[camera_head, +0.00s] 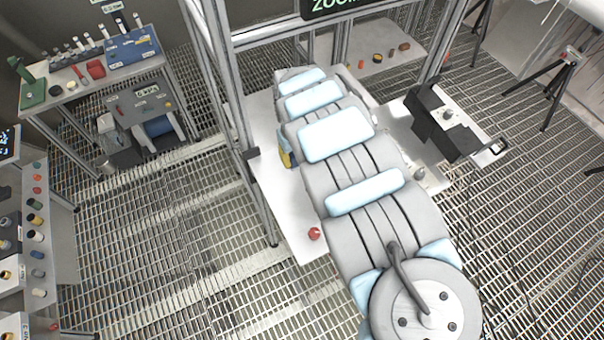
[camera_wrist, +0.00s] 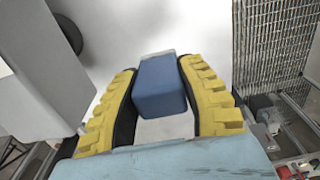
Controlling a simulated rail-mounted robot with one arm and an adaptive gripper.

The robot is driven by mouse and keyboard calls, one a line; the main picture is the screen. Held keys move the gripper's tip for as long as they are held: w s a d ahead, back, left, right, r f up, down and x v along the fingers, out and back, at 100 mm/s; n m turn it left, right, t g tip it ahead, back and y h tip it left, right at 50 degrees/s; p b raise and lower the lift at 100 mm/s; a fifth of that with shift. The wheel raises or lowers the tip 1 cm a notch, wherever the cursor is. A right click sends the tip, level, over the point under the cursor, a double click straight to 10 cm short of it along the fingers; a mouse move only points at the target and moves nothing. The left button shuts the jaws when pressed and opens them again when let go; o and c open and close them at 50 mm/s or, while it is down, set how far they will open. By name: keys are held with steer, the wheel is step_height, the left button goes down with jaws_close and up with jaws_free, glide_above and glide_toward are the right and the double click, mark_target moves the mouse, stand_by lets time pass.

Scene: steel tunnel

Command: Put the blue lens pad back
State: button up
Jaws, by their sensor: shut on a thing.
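In the wrist view, my gripper (camera_wrist: 165,95) has two yellow ribbed fingers with black inner pads. They are closed on the blue lens pad (camera_wrist: 160,85), a small blue block with a pale grey part showing at its far edge. The pad sits between the fingers over a white surface. I cannot tell whether it touches that surface. In the head view, my arm hides most of the gripper; a bit of yellow finger (camera_head: 286,152) shows at the arm's left side, above the white table.
The white table (camera_head: 308,246) carries a small red knob-like item (camera_head: 314,234) near its front corner. A metal frame post (camera_head: 240,130) stands at its left. A black device (camera_head: 440,122) is at the right. A side bench (camera_head: 60,100) holds vials and a blue rack (camera_head: 132,47).

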steer(key=shift+s+a+f+p, duration=0.1)
steer(key=shift+a+f+p, duration=0.1)
steer(key=shift+f, duration=1.5)
steer(key=shift+s+a+f+p, duration=0.1)
steer(key=shift+f+p, duration=0.1)
steer(key=shift+f, duration=1.45)
steer(key=shift+w+d+f, duration=0.15)
steer(key=shift+d+f, duration=0.05)
steer(key=shift+f, duration=0.35)
steer(key=shift+f, duration=0.1)
steer(key=o, duration=1.1)
steer(key=shift+c, duration=0.2)
steer(key=shift+r+b, duration=0.35)
steer(key=shift+r, duration=5.75)
